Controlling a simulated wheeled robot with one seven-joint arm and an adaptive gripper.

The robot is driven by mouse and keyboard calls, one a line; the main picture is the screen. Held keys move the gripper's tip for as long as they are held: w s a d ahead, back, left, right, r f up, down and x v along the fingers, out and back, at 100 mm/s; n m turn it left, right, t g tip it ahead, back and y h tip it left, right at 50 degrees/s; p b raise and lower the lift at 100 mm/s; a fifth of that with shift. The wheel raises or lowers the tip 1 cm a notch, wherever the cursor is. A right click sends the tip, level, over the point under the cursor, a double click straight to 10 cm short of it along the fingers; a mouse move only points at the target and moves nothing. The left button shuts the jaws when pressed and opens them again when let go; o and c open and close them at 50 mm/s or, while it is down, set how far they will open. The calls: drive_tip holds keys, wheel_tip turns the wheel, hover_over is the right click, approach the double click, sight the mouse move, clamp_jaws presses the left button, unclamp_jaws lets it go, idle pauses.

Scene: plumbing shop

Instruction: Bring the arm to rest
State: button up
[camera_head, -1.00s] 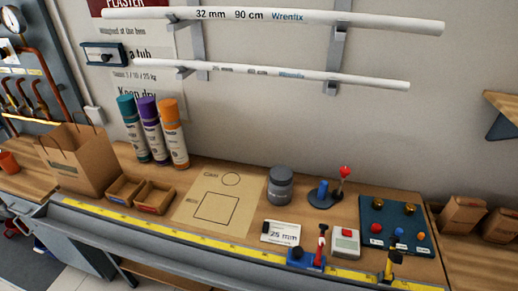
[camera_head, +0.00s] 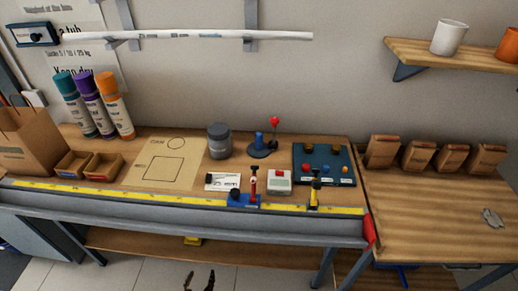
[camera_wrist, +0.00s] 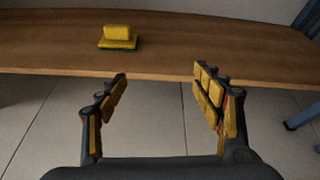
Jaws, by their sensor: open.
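My gripper (camera_wrist: 168,88) is open and empty in the wrist view, its two yellow-padded fingers spread apart. It is over the tiled floor, in front of the edge of a low wooden shelf (camera_wrist: 220,52). A yellow block on a dark green-edged base (camera_wrist: 118,38) sits on that shelf, beyond the fingertips and apart from them. In the head view the tips of my gripper (camera_head: 199,280) show at the bottom edge, below the workbench; the rest of my arm is out of frame.
The workbench (camera_head: 130,232) carries a yellow measuring strip (camera_head: 130,196), spray cans (camera_head: 95,105), a grey jar (camera_head: 219,141) and a dark board with knobs (camera_head: 324,165). A side table (camera_head: 420,215) holds several paper bags (camera_head: 383,151). The tiled floor (camera_head: 140,275) in front looks clear.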

drive_tip(key=s+f+n+g+y, duration=0.2)
drive_tip(key=s+f+n+g, duration=0.2)
drive_tip(key=s+f+n, duration=0.45)
drive_tip(key=s+a+r+n+g+y, duration=0.1)
drive_tip(key=s+a+r+n+g, duration=0.4)
drive_tip(key=n, duration=0.9)
drive_tip(key=d+r+n+g, duration=0.3)
drive_tip(key=r+n, duration=0.3)
drive_tip(key=r, duration=0.7)
drive_tip(key=d+r+n+g, duration=0.2)
drive_tip(key=r+n, duration=0.3)
drive_tip(key=r, duration=0.8)
drive_tip(key=w+d+r+n+g+p, duration=0.1)
drive_tip(key=d+r+n, duration=0.1)
drive_tip(key=d+r, duration=0.45)
drive_tip(key=w+d+r+n, duration=0.1)
drive_tip(key=d+r+n, duration=0.25)
drive_tip(key=r, duration=0.55)
drive_tip(key=s+d+r+m+t+h+p, duration=0.1)
drive_tip(key=s+d+r+t, duration=0.1)
drive_tip(key=d+r, duration=1.5)
drive_tip(key=s+d+r+m+t+p, duration=0.1)
drive_tip(key=d+r+t, duration=0.4)
drive_tip(key=d+r, duration=1.2)
drive_tip(key=shift+s+d+r+m+h, duration=0.2)
drive_tip(key=shift+s+d+m+h, duration=0.2)
drive_tip(key=shift+s+d+m, duration=0.6)
